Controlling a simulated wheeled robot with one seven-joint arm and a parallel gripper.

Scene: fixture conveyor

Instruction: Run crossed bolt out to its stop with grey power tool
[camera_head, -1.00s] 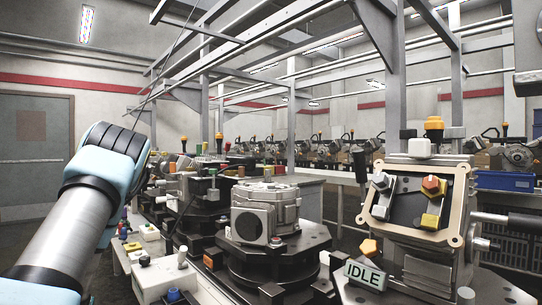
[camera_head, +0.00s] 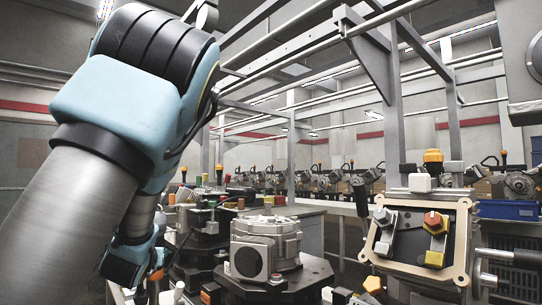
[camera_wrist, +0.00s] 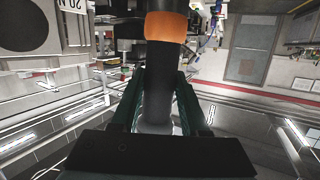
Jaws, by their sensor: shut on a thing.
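In the wrist view my gripper (camera_wrist: 158,98) is shut on the power tool (camera_wrist: 160,62), a dark grey to black cylinder with an orange band (camera_wrist: 166,27) between the two fingers. The tool's working end is out of clear view. In the head view my arm fills the left side, and the gripper is mostly hidden low behind it. At right a tan-framed fixture plate (camera_head: 463,235) carries a grey bolt head (camera_head: 383,217) and an orange knob-like head (camera_head: 433,220) above a yellow block (camera_head: 435,258). I cannot make out a cross on either head.
A grey cast housing (camera_head: 265,248) sits on a dark pedestal left of the fixture. An orange-capped post (camera_head: 433,160) and a white block (camera_head: 420,183) stand above the plate. Grey frame posts rise behind it. A blue crate (camera_head: 508,209) is at far right.

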